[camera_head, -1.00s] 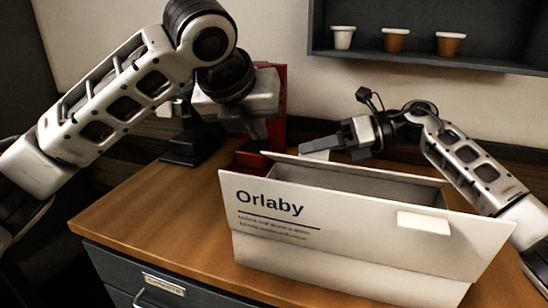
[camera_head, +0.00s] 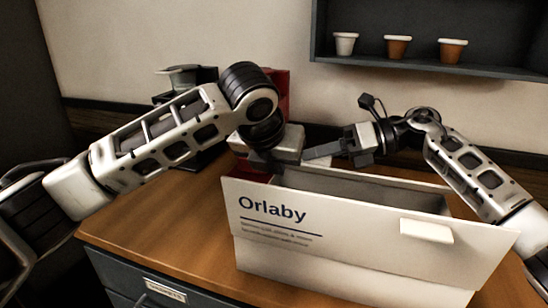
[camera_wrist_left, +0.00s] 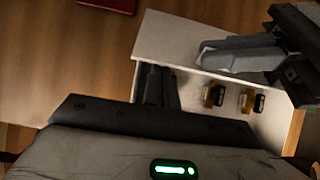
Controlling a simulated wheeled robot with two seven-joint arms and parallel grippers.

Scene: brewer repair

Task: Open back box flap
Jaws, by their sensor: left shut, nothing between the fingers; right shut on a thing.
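The white box (camera_head: 350,255) marked "Orlaby" stands on the counter, with its front flap raised toward me. The back flap shows as a broad pale panel in the left wrist view (camera_wrist_left: 165,38), and only partly behind the box in the head view. My right gripper (camera_head: 318,152) reaches in from the right over the box's back edge; in the left wrist view (camera_wrist_left: 225,55) its fingers are shut on the back flap. My left gripper (camera_head: 264,162) is shut and empty near the box's back left corner; its fingers (camera_wrist_left: 155,85) lie beside the flap's edge.
A red machine (camera_head: 275,92) stands behind my left gripper. A shelf with three cups (camera_head: 396,46) hangs on the back wall. The counter left of the box (camera_head: 150,225) is clear.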

